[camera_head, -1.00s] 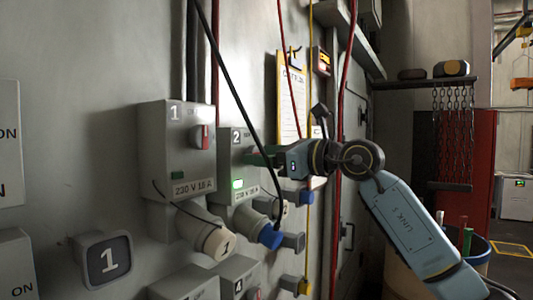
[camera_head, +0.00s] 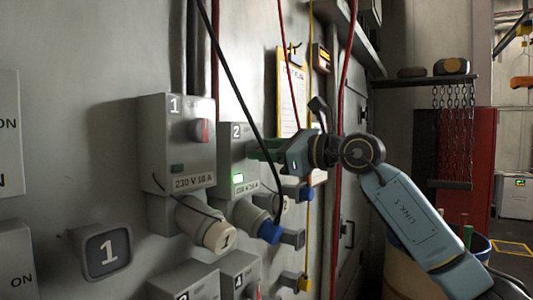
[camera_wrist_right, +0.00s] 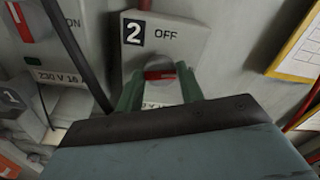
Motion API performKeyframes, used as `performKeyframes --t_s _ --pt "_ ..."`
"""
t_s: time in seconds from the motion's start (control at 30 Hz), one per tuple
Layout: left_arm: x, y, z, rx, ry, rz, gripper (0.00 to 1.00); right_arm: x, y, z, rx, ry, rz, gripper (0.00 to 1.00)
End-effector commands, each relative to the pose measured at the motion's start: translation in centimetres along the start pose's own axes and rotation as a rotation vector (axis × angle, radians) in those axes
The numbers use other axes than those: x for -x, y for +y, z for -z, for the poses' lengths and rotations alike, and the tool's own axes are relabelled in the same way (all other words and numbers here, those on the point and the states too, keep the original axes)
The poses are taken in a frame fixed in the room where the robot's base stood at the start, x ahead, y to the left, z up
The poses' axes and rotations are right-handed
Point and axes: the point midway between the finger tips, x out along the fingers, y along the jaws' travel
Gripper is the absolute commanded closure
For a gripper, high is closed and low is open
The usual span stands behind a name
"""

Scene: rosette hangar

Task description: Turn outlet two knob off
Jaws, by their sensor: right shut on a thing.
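The outlet two box (camera_head: 233,133), grey with a white 2, is on the wall right of outlet one. The fingers hide the knob in the head view. My left gripper is not in view.
The outlet one box (camera_head: 176,143) with its red knob (camera_head: 199,130) is just left. A black cable (camera_head: 240,100) hangs across the front of outlet two. A blue plug (camera_head: 270,232) sticks out below. Red and yellow cables hang near my right wrist.

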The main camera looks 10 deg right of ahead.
Motion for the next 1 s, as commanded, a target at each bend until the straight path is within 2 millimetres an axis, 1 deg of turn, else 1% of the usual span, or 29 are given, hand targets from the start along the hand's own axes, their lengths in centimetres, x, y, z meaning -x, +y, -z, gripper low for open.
performKeyframes --t_s 0.1,0.4,1.0 --pt "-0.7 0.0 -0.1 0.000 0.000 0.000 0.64 0.0 0.1 0.2 0.104 0.001 0.001 0.85" --pt "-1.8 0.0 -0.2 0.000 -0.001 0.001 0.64 0.0 0.1 0.2 0.390 0.002 0.001 0.85" --pt "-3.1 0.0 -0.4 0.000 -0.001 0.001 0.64 0.0 0.2 0.2 0.956 0.002 -0.001 0.85"
